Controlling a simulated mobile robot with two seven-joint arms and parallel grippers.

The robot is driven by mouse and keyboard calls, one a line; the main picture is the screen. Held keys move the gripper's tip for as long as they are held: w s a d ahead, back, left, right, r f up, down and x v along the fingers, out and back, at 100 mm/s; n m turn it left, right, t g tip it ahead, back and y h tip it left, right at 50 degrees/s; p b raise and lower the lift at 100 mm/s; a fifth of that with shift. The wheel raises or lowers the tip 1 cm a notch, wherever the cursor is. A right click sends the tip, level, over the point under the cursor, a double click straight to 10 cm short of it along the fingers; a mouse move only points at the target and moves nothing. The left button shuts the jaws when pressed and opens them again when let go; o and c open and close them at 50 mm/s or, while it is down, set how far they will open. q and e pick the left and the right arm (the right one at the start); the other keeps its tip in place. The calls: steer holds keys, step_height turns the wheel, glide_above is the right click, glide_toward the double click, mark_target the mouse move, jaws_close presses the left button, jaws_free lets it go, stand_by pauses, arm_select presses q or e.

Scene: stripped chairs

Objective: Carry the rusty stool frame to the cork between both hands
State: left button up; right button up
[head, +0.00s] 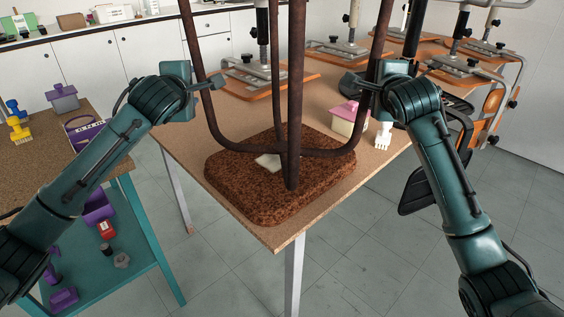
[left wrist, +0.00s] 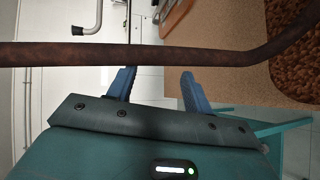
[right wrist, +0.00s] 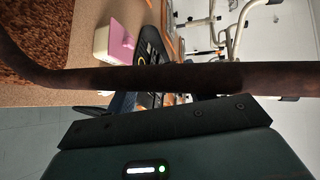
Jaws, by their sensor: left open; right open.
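The rusty stool frame (head: 296,85) is upright over the dark brown cork slab (head: 240,188) on the table. Its bent tubes meet low over the slab; I cannot tell whether they touch it. My left gripper (head: 213,84) is open at the frame's left tube, which crosses close by its fingers in the left wrist view (left wrist: 150,54). My right gripper (head: 356,85) is open at the right tube, which crosses the right wrist view (right wrist: 190,78) and partly hides the fingers.
A small whitish piece (head: 268,161) lies on the slab. A pink-topped box (head: 348,119) and a white brush-like item (head: 383,135) stand right of it. Chair parts crowd the table's back. A teal-legged side table (head: 140,225) is at left.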

arm_select(q)
steer(key=shift+s+d+f+m+h, duration=0.1)
steer(key=shift+d+m+h, duration=0.1)
steer(key=shift+d, duration=0.35)
steer(key=shift+s+d+f+m+h, duration=0.1)
steer(key=shift+d+h, duration=0.1)
steer(key=shift+d, duration=0.35)
steer(key=shift+o, duration=0.4)
steer(key=shift+a, duration=1.1)
steer(key=o, duration=0.3)
steer(key=shift+a, duration=0.4)
arm_select(e)
steer(key=shift+s+d+f, duration=0.15)
steer(key=shift+d+f, duration=0.2)
steer(key=shift+d, duration=0.25)
arm_select(q)
steer(key=shift+o, duration=0.2)
steer(key=shift+a, duration=0.15)
arm_select(e)
steer(key=o, duration=0.4)
steer(key=shift+d, duration=0.1)
arm_select(q)
steer(key=v, duration=1.2)
arm_select(e)
steer(key=v, duration=1.2)
steer(key=shift+d, duration=0.15)
